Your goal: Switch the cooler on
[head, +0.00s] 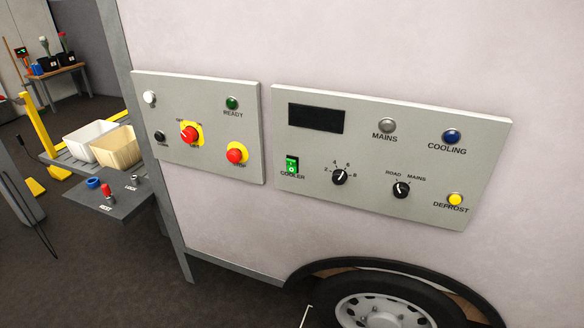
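The MAINS lamp (387,126) is grey, and the COOLING lamp (451,137) is dark blue. A dial (340,177) marked with numbers and a ROAD/MAINS selector knob (401,189) sit to the right of the switch. A yellow DEFROST button (456,200) is at the lower right. Neither of my grippers is in view.
A left panel (210,154) carries a red rotary switch (190,134) on a yellow plate, a red STOP button (236,154) and a green READY lamp (232,103). A wheel (385,306) is below. Crates (118,148) and a dark control shelf (110,200) stand left.

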